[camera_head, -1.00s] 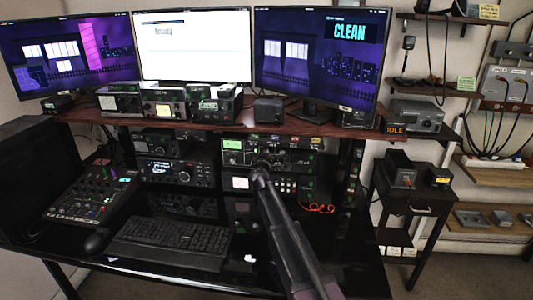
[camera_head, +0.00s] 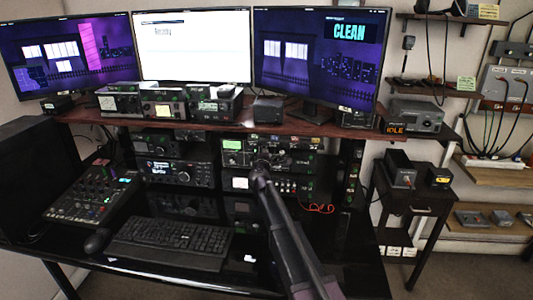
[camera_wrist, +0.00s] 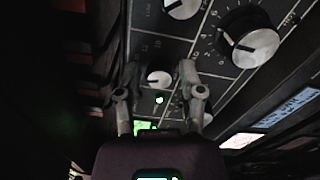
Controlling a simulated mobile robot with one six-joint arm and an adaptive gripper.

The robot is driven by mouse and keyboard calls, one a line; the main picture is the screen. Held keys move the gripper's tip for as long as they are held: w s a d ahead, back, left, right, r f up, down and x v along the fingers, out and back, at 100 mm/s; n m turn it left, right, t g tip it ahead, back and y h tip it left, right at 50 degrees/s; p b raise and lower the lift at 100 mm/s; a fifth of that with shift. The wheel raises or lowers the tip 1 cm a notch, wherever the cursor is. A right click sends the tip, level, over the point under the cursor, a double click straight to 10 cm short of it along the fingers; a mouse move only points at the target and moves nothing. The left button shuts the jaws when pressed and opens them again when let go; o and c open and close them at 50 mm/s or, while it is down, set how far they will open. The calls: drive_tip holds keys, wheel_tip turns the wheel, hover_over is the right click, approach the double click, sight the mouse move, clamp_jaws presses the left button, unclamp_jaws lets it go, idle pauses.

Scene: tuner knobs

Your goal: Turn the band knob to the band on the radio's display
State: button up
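My gripper (camera_wrist: 159,72) is at the front panel of a radio (camera_head: 270,151) below the monitor shelf. In the wrist view its two fingers stand apart on either side of a small pale knob (camera_wrist: 159,79). Dark gaps show between the knob and each finger. A large knob with a dark skirt (camera_wrist: 255,46) is at the upper right, and another pale knob (camera_wrist: 182,8) is at the top. I cannot tell which is the band knob. The radio has a lit pale green display (camera_head: 232,145) at its left; I cannot read a band on it.
Several other devices are stacked around, including a radio with a lit display (camera_head: 178,173) at left. A keyboard (camera_head: 172,242) and a mixer (camera_head: 92,195) lie on the desk. A monitor (camera_head: 318,55) reads CLEAN. A small side table (camera_head: 416,200) stands at right.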

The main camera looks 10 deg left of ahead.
drive_tip(key=shift+s+a, duration=0.1)
idle(0.3)
drive_tip(key=s, duration=1.2)
drive_tip(key=shift+a, duration=0.15)
drive_tip(key=s+d+f+m+g+h+p, duration=0.1)
drive_tip(key=s+d+m+g+h+p, duration=0.2)
drive_tip(key=d, duration=0.5)
drive_tip(key=s+d+f+m+g+h+p, duration=0.1)
drive_tip(key=s+d+f+m+g, duration=0.15)
drive_tip(key=d+m, duration=0.4)
drive_tip(key=s+d+f+m+g+h+p, duration=0.1)
drive_tip(key=s+d+m+g+h+p, duration=0.2)
drive_tip(key=d, duration=0.6)
drive_tip(key=s+d+f+m+g+y+p, duration=0.1)
drive_tip(key=s+d+m+g+y+p, duration=0.1)
drive_tip(key=s, duration=0.8)
drive_tip(key=s+d+f+m+g+y+p, duration=0.1)
drive_tip(key=s+m+g+y, duration=0.4)
drive_tip(key=s, duration=0.6)
drive_tip(key=shift+d+f+m+g+y+p, duration=0.3)
drive_tip(key=shift+d+m+g+p, duration=0.35)
drive_tip(key=shift+g, duration=0.6)
drive_tip(key=shift+a, duration=0.15)
